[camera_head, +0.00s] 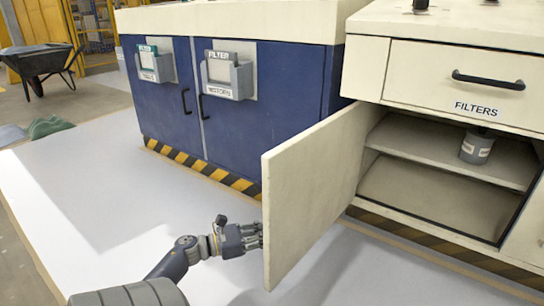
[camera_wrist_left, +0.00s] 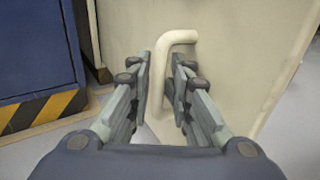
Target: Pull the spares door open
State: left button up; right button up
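A cream door (camera_head: 310,190) stands swung well out from the cream cabinet (camera_head: 440,70), and the shelved inside of the cabinet shows. No spares label is readable on it. My left gripper (camera_head: 259,236) is at the lower part of the door's outer face, near its free edge. In the left wrist view the door (camera_wrist_left: 230,40) fills the upper middle and carries a cream bar handle (camera_wrist_left: 180,38). The left gripper's fingers (camera_wrist_left: 163,75) are apart on either side of the handle, with a small gap visible. My right gripper is out of view.
A grey canister (camera_head: 477,146) stands on the upper shelf (camera_head: 425,150). Above is the closed FILTERS drawer (camera_head: 465,85). A blue cabinet (camera_head: 170,105) with shut doors stands left of the open door. The light floor (camera_head: 90,210) in front is clear.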

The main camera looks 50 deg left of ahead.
pick_arm(q)
jog(key=shift+r, duration=0.1)
jog(key=v, duration=1.2)
jog(key=shift+a, duration=0.1)
dwell(0.3)
